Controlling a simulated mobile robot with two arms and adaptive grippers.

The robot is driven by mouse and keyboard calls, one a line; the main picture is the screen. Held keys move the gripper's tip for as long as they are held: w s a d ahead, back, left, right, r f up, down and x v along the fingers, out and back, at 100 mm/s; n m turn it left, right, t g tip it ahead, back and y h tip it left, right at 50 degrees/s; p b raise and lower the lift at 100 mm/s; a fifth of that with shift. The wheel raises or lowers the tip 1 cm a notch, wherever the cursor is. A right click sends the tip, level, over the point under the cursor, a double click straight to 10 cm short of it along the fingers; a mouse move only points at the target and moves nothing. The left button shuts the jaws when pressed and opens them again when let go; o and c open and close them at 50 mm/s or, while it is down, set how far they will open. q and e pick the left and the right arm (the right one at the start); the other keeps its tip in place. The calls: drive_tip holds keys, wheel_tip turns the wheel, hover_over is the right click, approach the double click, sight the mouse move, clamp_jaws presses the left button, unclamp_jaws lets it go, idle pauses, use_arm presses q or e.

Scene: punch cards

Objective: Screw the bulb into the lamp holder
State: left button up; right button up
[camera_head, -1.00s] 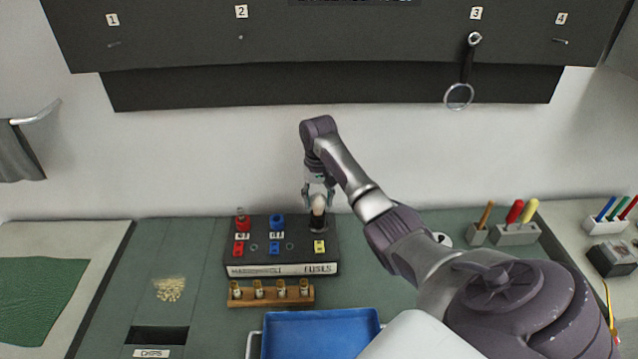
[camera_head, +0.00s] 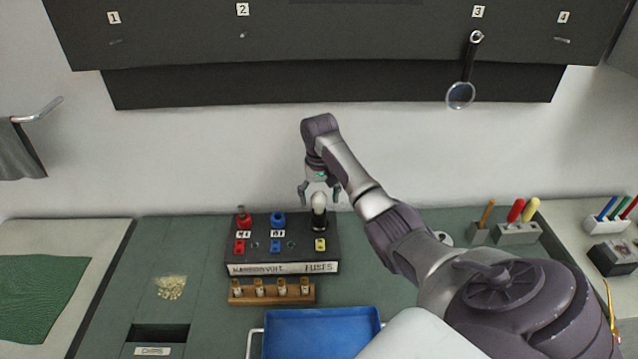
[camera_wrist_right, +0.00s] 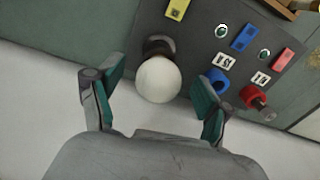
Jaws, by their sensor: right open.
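The white bulb (camera_head: 319,199) stands upright in the dark lamp holder (camera_head: 319,224) at the right rear of the black fuse box. In the right wrist view the round bulb (camera_wrist_right: 158,79) hides most of the lamp holder (camera_wrist_right: 158,45). How deep the bulb is seated cannot be told. My right gripper (camera_head: 320,197) is open around the upper bulb, its fingers apart from it. In the right wrist view the right gripper's two teal-padded fingers (camera_wrist_right: 152,102) are spread wide on either side of the bulb. My left gripper is not in view.
The fuse box (camera_head: 285,268) also carries red (camera_head: 243,219) and blue (camera_head: 277,219) terminals. A wooden fuse rack (camera_head: 272,297) and a blue tray (camera_head: 320,314) lie in front. Screwdrivers (camera_head: 516,211) stand at the right. The bench left of the box is mostly clear.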

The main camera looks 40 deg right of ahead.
drive_tip(key=n, duration=0.7)
drive_tip(key=shift+d, duration=0.2)
drive_tip(key=n, duration=0.4)
drive_tip(key=shift+d, duration=0.1)
drive_tip(key=n, duration=0.3)
drive_tip(key=c, duration=1.1)
drive_tip(key=m, duration=0.3)
drive_tip(key=shift+c, duration=0.2)
drive_tip(key=m, duration=0.5)
drive_tip(key=shift+a, duration=0.2)
drive_tip(key=m, duration=0.3)
drive_tip(key=shift+a, duration=0.1)
drive_tip(key=m, duration=0.4)
drive_tip(key=shift+m, duration=0.4)
